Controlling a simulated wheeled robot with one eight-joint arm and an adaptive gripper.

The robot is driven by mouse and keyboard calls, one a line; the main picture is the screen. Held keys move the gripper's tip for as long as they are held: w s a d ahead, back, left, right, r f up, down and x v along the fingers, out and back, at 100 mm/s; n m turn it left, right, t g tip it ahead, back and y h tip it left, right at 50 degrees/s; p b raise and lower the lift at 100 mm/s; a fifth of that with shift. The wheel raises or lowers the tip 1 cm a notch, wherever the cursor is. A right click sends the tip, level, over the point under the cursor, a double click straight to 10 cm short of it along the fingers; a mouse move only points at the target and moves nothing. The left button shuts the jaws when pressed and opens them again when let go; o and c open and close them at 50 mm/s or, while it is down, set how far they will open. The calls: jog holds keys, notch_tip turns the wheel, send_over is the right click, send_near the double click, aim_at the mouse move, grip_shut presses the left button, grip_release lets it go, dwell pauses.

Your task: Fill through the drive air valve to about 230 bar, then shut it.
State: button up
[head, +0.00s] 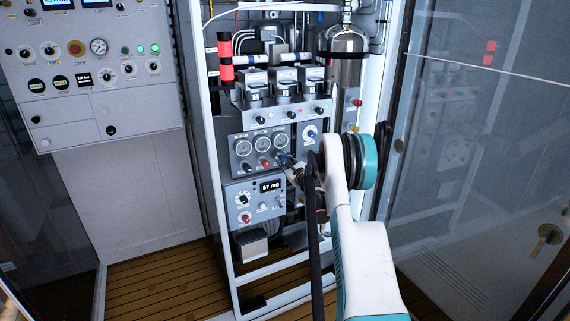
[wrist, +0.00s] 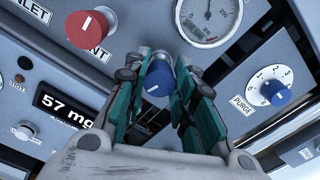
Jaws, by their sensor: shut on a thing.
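My gripper (wrist: 157,85) is closed around a small blue knob (wrist: 158,77) with a white pointer line in the wrist view. The knob's label is hidden, so I cannot tell from it which valve this is. In the head view, my gripper (head: 290,168) is at the right side of the gauge panel (head: 240,169). A round gauge (wrist: 207,16) is just above the knob in the wrist view. Its top is cut off, and its reading is too small to tell.
A red knob (wrist: 90,27) is left of my gripper. A blue purge knob (wrist: 275,91) is to the right. A small display (wrist: 68,108) reads 57 mg. The cabinet frame (head: 216,190) and a glass door (head: 480,160) flank my arm.

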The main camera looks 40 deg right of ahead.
grip_shut()
jog(key=o, duration=1.1)
grip_release()
jog(key=shift+c, duration=0.2)
jog(key=v, duration=1.2)
